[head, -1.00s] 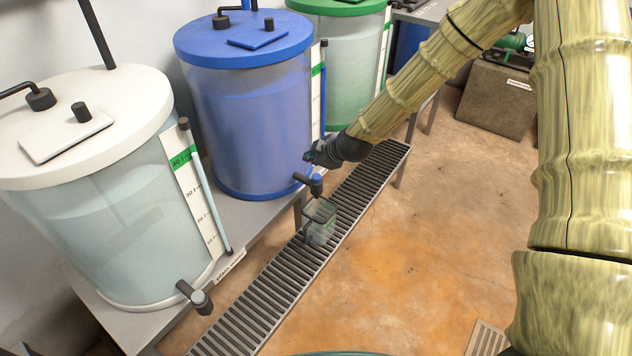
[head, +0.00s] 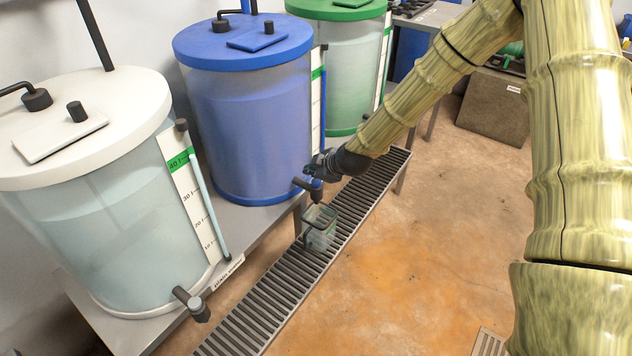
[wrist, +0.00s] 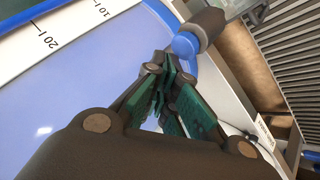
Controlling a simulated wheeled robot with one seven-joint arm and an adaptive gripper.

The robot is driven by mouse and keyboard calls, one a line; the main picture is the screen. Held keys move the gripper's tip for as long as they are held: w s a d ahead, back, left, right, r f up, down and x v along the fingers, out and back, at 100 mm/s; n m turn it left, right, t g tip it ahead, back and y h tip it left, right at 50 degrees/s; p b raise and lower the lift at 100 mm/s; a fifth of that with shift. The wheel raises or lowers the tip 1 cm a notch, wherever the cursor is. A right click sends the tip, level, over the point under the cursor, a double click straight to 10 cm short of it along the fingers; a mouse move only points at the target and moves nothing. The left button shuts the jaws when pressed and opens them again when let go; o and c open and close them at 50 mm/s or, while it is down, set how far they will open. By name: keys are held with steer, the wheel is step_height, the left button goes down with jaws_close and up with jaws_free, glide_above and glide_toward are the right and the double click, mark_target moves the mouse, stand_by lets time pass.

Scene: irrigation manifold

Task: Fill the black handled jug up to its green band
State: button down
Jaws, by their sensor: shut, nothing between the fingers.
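The jug (head: 319,232) is a clear, square-sided vessel with a dark handle and a green band. My gripper (head: 318,166) is just above and behind the tap; the arm hides part of the scene there. In the wrist view my gripper's green-padded fingers (wrist: 172,92) are closed with nothing between them, close to the blue part of the tap (wrist: 187,45). I cannot tell whether they touch it.
A white-lidded tank (head: 85,190) with its own tap (head: 192,303) stands to the left, and a green-lidded tank (head: 350,70) behind. They stand on a grey bench (head: 235,268). A long drain grating (head: 265,310) runs alongside.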

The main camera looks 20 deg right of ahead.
steer(key=shift+f, duration=0.2)
stand_by(0.7)
steer(key=shift+f, duration=0.25)
steer(key=shift+f+b, duration=0.4)
steer(key=shift+f, duration=0.15)
stand_by(6.3)
